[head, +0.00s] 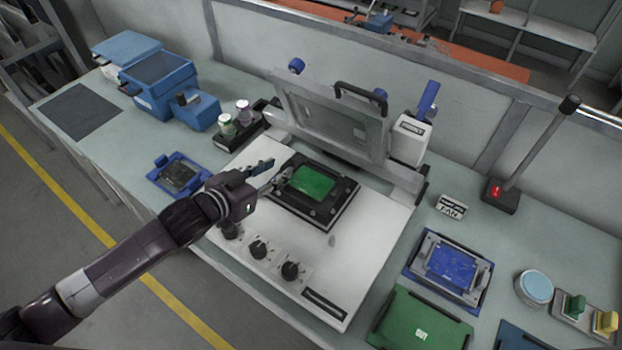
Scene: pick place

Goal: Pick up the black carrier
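The black carrier (331,217) is a dark rectangular frame. It lies on the white plate of a press-like station in the middle of the head view, with a green board (314,181) in its centre. My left gripper (268,174) is at the carrier's left end, with its two fingers apart. The fingertips are very close to the carrier's edge; I cannot tell whether they touch it. The gripper hides part of that left end. My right gripper is not in view.
The station's raised grey lid (325,115) stands behind the carrier. Black knobs (258,249) are at its front. Blue bins (158,82) and a small blue fixture (180,174) are left. A blue board fixture (449,266) and green tray (421,333) are right.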

